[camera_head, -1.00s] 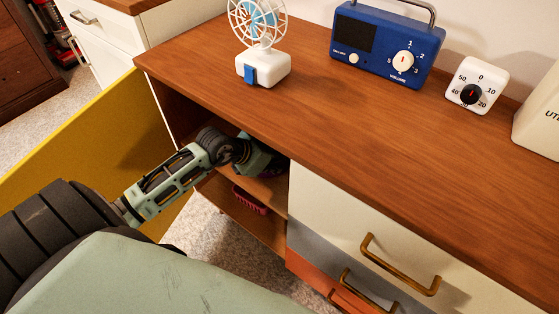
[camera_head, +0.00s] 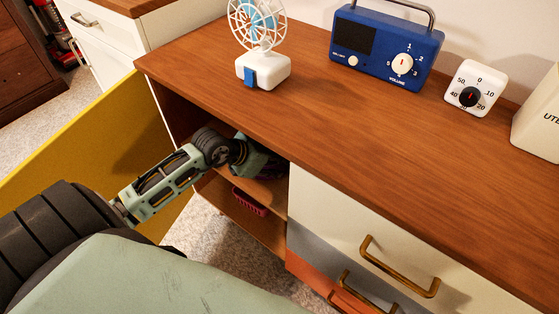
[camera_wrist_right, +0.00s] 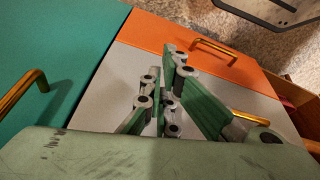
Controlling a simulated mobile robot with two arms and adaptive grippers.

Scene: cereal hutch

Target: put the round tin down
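My left gripper (camera_head: 258,160) reaches through the open front into the upper compartment of the wooden hutch (camera_head: 330,130). The tabletop edge and the gripper's own body hide its fingertips. A small dark purple patch (camera_head: 268,174) shows just under the gripper, above the shelf board (camera_head: 262,188); I cannot tell whether it is the round tin or whether it is held. No round tin can be made out clearly. My right gripper (camera_wrist_right: 175,85) shows in the right wrist view in front of drawer fronts, with nothing seen in it; its finger gap is unclear.
A yellow door (camera_head: 95,150) stands open on the left. A pink basket (camera_head: 250,201) sits in the lower compartment. A fan (camera_head: 262,68), blue radio (camera_head: 385,50), white timer (camera_head: 476,88) and cream box (camera_head: 540,125) stand on top. Brass drawer handles (camera_head: 400,268) stick out at the front.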

